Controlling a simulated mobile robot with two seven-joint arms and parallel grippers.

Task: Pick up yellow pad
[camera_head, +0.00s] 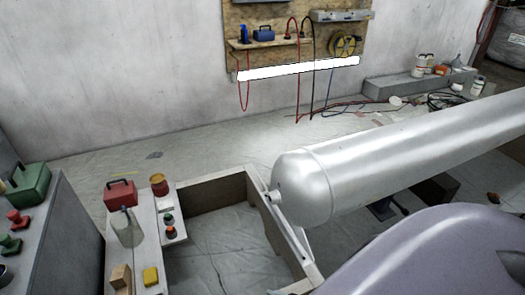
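The yellow pad (151,276) is a small bright yellow block with rounded edges. It lies flat on the light wooden plank at the lower left, close to the bottom edge of the head view. A tan wooden block (121,277) lies just to its left, with a narrow gap between them. Nothing covers the pad. Neither of my grippers shows in the head view.
A trowel-like tool (127,228), a red box (120,195), a rust-coloured can (159,184) and small red and green knobs share the plank. A grey cabinet with a green case (28,186) stands left. A large silver cylinder (400,160) spans the right.

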